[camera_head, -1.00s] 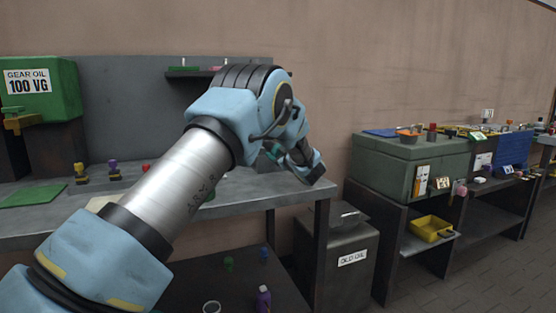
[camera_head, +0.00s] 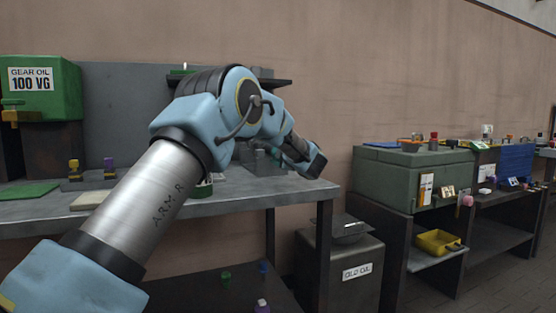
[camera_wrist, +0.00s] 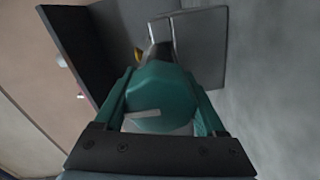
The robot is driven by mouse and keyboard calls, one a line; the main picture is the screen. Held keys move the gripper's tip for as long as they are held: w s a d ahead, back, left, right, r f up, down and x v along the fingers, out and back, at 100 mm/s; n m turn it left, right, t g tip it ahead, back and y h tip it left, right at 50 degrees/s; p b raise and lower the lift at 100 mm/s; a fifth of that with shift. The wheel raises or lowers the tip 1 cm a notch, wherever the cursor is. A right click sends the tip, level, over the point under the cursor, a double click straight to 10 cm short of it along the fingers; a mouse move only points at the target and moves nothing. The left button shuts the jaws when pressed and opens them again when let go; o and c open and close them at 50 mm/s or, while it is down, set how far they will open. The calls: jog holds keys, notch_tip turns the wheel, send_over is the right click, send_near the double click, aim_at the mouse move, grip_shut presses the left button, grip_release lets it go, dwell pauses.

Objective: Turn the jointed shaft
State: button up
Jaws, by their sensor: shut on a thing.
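In the wrist view, my gripper (camera_wrist: 160,118) has its two teal fingers closed on the sides of a teal faceted knob (camera_wrist: 158,92) with a white mark on its face. Behind the knob are a dark narrow part with a yellowish bit beside it and a grey plate (camera_wrist: 203,50). I cannot make out the joints of the shaft. In the head view, my gripper is largely hidden behind my arm, by a grey fixture (camera_head: 262,163) at the right end of the workbench.
The workbench (camera_head: 240,193) carries a green gear oil container (camera_head: 62,90), a green mat (camera_head: 25,193) and small bottles at left. A dark shelf is on the wall behind my arm. An old oil bin (camera_head: 340,275) and a green cabinet (camera_head: 385,178) stand to the right.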

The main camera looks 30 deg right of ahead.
jog(key=shift+f, duration=0.1)
dwell(0.5)
jog(key=o, duration=1.3)
jog(key=s, duration=0.3)
jog(key=s+a, duration=0.1)
jog(key=s, duration=0.6)
jog(key=shift+s+a+b, duration=0.15)
jog(key=shift+s+b, duration=0.2)
jog(key=shift+b, duration=0.05)
jog(key=shift+s, duration=0.1)
